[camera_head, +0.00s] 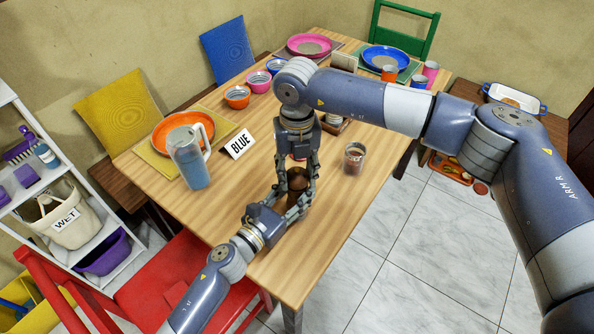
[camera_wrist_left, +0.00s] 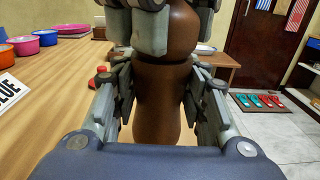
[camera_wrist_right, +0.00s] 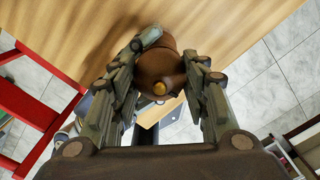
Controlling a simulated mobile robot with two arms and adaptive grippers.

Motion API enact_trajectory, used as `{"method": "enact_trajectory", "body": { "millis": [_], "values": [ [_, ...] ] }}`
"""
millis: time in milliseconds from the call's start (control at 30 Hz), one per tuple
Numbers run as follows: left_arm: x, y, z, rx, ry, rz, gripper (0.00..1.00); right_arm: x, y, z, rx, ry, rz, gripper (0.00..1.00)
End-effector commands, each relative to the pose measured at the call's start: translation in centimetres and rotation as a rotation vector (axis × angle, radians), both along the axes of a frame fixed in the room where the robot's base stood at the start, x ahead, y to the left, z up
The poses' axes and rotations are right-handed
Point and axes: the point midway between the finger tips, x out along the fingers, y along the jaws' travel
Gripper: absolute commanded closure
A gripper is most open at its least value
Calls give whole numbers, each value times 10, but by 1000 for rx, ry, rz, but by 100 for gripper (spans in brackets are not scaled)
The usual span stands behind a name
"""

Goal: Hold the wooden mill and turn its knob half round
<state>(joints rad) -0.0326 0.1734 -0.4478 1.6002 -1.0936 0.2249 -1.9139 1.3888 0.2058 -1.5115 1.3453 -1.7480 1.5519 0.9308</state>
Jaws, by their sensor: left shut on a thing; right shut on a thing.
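The wooden mill (camera_head: 298,201) is dark brown and stands upright on the table (camera_head: 236,198), mostly hidden by my grippers in the head view. My left gripper (camera_head: 296,208) comes in low from the front and is shut around the mill's body (camera_wrist_left: 161,100), one finger on each side. My right gripper (camera_head: 299,178) comes down from above and is shut on the mill's knob (camera_wrist_right: 160,68). A small brass tip (camera_wrist_right: 159,88) shows on top of the knob in the right wrist view.
A blue pitcher (camera_head: 190,160) and the BLUE sign (camera_head: 239,144) stand left of the mill. A glass jar (camera_head: 354,158) stands to its right, near the table edge. Bowls and plates sit farther back. A red chair (camera_head: 165,285) is at the front left.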

Motion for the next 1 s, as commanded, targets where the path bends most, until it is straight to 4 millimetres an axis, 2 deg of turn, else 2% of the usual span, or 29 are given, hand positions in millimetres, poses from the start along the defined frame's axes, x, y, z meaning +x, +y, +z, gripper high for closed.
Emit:
{"method": "enact_trajectory", "body": {
  "millis": [300, 833, 867, 900, 933, 1000],
  "values": [
    [-1, -1, 0, -1, -2, -2, 89, 1, -1, -1, -3, -3, -115, 82],
    [-1, -1, 1, -1, -2, -3, 89, 1, -2, -1, -2, -3, -134, 82],
    [-1, -1, 1, -1, -2, -3, 89, 1, -2, -1, -2, -3, -134, 51],
    [-1, -1, 0, -1, -2, -3, 89, 1, -2, -1, -2, -3, -134, 42],
    [-1, -1, 0, -1, -2, -3, 89, 1, -1, -1, -2, -3, -134, 37],
    [0, -1, 0, -1, -1, -2, 89, 1, -1, -1, -2, -2, -133, 37]
  ]
}}
